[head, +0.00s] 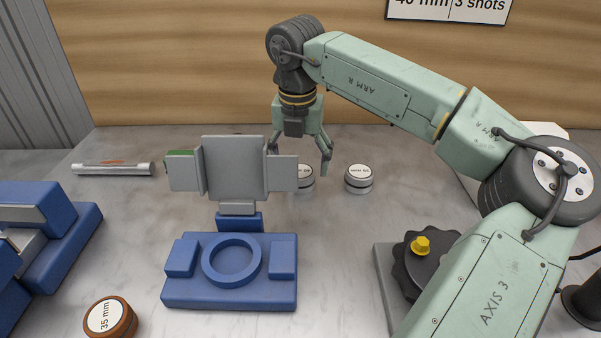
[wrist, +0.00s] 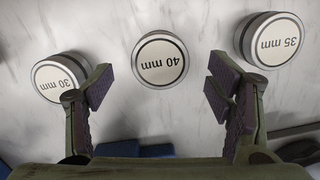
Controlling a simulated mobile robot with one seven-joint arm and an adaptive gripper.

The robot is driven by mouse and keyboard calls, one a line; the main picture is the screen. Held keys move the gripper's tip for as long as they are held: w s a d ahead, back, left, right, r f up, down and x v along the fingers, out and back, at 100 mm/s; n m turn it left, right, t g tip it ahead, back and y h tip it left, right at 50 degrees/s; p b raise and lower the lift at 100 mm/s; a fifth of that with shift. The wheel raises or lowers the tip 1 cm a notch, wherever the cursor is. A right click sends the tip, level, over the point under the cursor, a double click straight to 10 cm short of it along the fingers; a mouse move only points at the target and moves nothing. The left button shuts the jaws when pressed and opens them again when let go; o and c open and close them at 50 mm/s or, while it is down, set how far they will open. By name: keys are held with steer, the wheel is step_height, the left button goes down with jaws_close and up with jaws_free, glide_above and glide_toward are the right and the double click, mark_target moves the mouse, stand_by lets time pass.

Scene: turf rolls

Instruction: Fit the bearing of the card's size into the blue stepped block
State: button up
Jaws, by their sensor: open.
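The card (head: 450,8) on the back wall reads 40 mm and 3 shots, cut off at the top. In the wrist view, the 40 mm bearing (wrist: 160,60) lies ahead of my open, empty gripper (wrist: 158,92), roughly centred between the fingers. A 30 mm bearing (wrist: 62,78) lies left and a 35 mm bearing (wrist: 270,42) right. In the head view, my gripper (head: 300,163) hangs by the bearings at the back, one (head: 305,179) partly hidden by the grey plate. The blue stepped block (head: 230,290) stands in front, with an empty-looking ring on top.
A grey winged plate (head: 235,168) stands upright behind the block. A brown disc (head: 110,318) marked 35 mm lies front left. A blue fixture (head: 70,240) is at left, a metal tube (head: 112,168) behind it. A dark knob with a yellow cap (head: 421,246) is at right.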

steer(key=shift+w+f, duration=0.2)
steer(key=shift+f, duration=1.15)
steer(key=shift+c, duration=0.4)
steer(key=c, duration=1.4)
